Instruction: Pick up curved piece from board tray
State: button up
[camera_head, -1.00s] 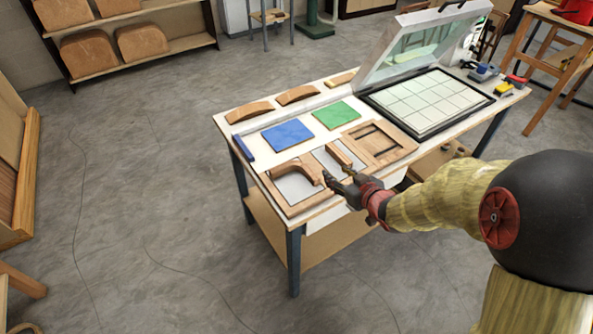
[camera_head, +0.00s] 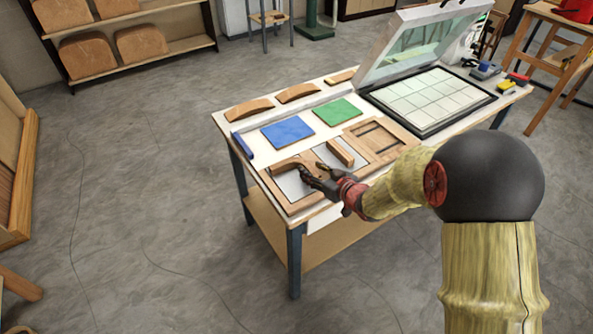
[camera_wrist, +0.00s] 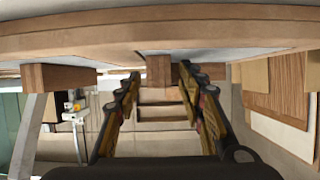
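The wooden board tray (camera_head: 290,208) lies at the near left part of the bench. A curved wooden piece (camera_head: 287,163) lies in its left compartment. My gripper (camera_head: 309,169) is at the near right end of this piece, low over the tray. In the wrist view my gripper (camera_wrist: 159,72) is open, with the end of a wooden piece (camera_wrist: 158,68) between its fingers and a gap on each side. A second wooden piece (camera_head: 340,152) lies in the middle compartment, right of my gripper; a block (camera_wrist: 60,76) at left in the wrist view looks like it.
A blue panel (camera_head: 287,134) and a green panel (camera_head: 337,112) lie behind the tray. Several curved pieces (camera_head: 250,110) line the back edge. A framed press with a raised lid (camera_head: 425,45) stands at right. Floor left of the bench is clear.

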jog(key=c, duration=0.3)
grip_shut()
dwell(0.4)
